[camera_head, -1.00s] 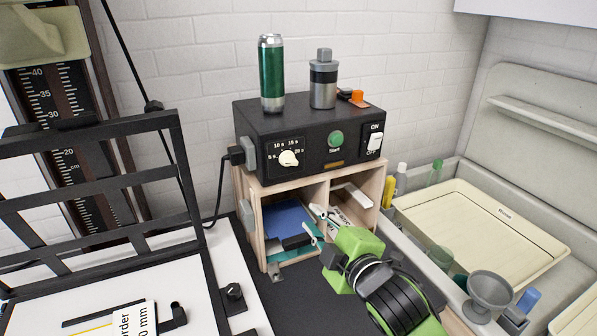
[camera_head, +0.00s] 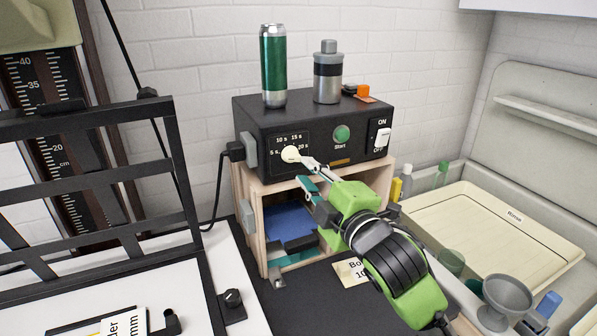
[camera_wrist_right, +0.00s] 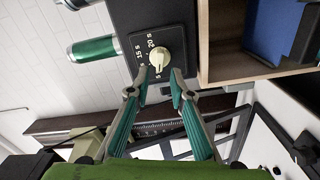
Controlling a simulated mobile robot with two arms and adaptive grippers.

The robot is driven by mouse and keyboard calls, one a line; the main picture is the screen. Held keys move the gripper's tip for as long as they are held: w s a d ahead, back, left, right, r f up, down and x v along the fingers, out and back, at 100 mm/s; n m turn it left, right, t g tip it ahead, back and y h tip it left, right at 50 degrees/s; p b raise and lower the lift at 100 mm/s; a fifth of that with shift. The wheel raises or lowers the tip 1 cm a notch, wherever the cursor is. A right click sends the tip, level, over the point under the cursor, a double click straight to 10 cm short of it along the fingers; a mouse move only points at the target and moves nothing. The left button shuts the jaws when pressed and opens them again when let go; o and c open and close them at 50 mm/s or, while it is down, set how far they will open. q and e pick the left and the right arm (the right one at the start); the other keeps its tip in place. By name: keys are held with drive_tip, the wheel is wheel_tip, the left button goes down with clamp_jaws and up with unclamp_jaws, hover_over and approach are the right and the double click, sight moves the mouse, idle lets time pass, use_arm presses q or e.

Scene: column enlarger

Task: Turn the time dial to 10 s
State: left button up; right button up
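The cream time dial (camera_head: 290,154) is on the left of the black timer box's front (camera_head: 262,135), among printed marks from 5 s to 20 s. The dial also shows in the right wrist view (camera_wrist_right: 158,58); I cannot tell for sure which mark it points at. My right gripper (camera_head: 308,174) is just in front of and to the lower right of the dial. In the right wrist view its two fingers (camera_wrist_right: 159,80) are apart, with the dial lined up beyond the gap between their tips. Contact is not clear. My left gripper is out of view.
The green start button (camera_head: 342,134) and the ON/OFF switch (camera_head: 382,137) are right of the dial. A green can (camera_head: 273,66) and a grey canister (camera_head: 327,75) stand on the box. The wooden shelf (camera_head: 257,192) is below. A black frame (camera_head: 88,190) stands at left.

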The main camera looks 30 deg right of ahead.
sight(295, 159)
drive_tip(key=shift+w, duration=0.8)
drive_tip(key=shift+w+d+b, duration=0.1)
drive_tip(key=shift+w+b, duration=0.4)
drive_tip(key=shift+w, duration=1.15)
drive_tip(key=shift+w+p, duration=0.25)
drive_tip(key=shift+p, duration=0.15)
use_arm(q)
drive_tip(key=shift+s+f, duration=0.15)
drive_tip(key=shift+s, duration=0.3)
use_arm(e)
drive_tip(key=shift+c, duration=0.4)
